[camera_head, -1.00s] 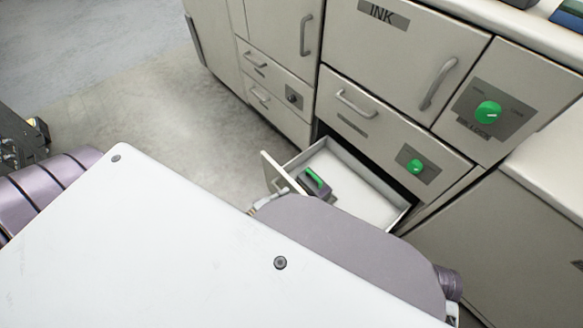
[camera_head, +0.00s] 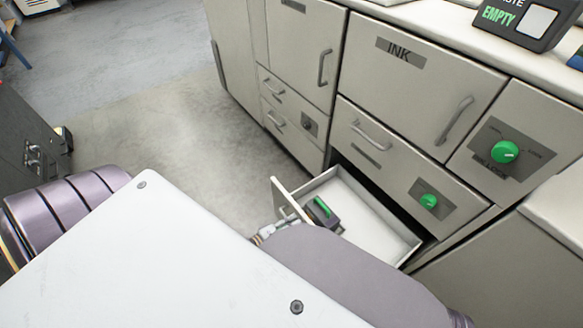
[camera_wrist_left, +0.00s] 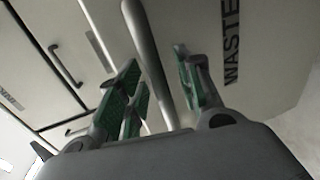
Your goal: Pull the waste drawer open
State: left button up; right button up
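The waste drawer (camera_head: 380,232) stands pulled out below the ink cabinet, its white inside showing. A dark box with a green top (camera_head: 325,213) sits inside near the drawer front (camera_head: 287,197). In the left wrist view, the front bears the word WASTE (camera_wrist_left: 232,40) and a grey bar handle (camera_wrist_left: 143,40). My left gripper (camera_wrist_left: 157,57) has its green-padded fingers apart on either side of that handle, with gaps visible. In the head view my own arm hides most of this gripper. My right gripper is not in view.
Above the drawer are a panel with a green knob (camera_head: 429,201) and the INK door (camera_head: 420,75). Another green knob (camera_head: 505,152) is at right. A sign reading EMPTY (camera_head: 520,20) stands on the counter. Floor (camera_head: 170,135) left of the cabinets is clear.

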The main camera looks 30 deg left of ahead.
pick_arm(q)
jog(key=shift+s, duration=0.15)
jog(key=v, duration=1.1)
jog(key=shift+s+a, duration=0.2)
jog(key=shift+s, duration=0.1)
jog(key=shift+s, duration=0.1)
dwell(0.8)
